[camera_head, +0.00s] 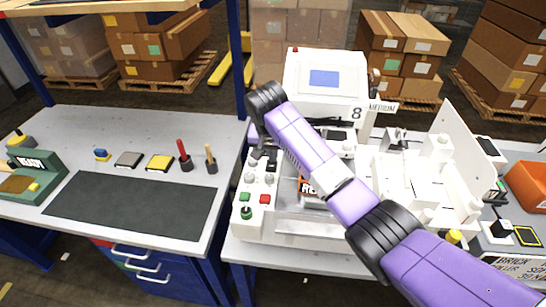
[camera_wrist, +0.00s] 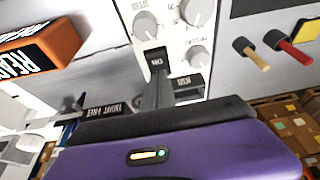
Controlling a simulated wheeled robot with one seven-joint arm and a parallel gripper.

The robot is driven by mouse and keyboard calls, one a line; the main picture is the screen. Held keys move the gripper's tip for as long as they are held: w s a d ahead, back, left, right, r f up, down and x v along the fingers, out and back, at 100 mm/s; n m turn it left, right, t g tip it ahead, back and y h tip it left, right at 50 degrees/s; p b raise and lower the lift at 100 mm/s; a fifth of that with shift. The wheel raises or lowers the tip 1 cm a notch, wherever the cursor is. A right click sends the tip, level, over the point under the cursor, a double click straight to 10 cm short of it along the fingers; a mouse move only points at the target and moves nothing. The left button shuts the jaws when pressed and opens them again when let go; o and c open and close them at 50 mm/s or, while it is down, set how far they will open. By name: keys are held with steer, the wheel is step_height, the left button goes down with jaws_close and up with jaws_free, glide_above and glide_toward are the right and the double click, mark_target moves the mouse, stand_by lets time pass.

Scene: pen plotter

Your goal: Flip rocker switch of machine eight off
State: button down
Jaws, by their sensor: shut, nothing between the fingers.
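Machine eight (camera_head: 330,103) is a white machine with a screen and a black "8" on its front. In the wrist view a small black piece with white lettering (camera_wrist: 157,62), seemingly the rocker switch, sits on the white panel between grey knobs. My gripper (camera_wrist: 158,88) is shut and empty, its tips just below that piece; I cannot tell whether they touch. In the head view my gripper (camera_head: 268,157) is over the upper panel and hides part of it.
An orange lettered block (camera_wrist: 40,45) is beside the panel. A dark label (camera_wrist: 187,83) is close to the fingers. A workbench (camera_head: 130,125) with a dark mat, a red-handled tool (camera_head: 184,155) and a wooden-handled tool (camera_head: 211,158) stands left. A blue post (camera_head: 238,60) rises between the benches.

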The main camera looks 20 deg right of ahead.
steer(key=shift+s+a+p, duration=0.45)
steer(key=shift+s+p, duration=0.4)
steer(key=shift+p, duration=0.1)
steer(key=shift+r+p, duration=0.35)
steer(key=shift+r, duration=0.15)
steer(key=b+v, duration=0.1)
steer(key=v, duration=1.2)
steer(key=shift+b, duration=0.35)
steer(key=shift+w+d, duration=0.15)
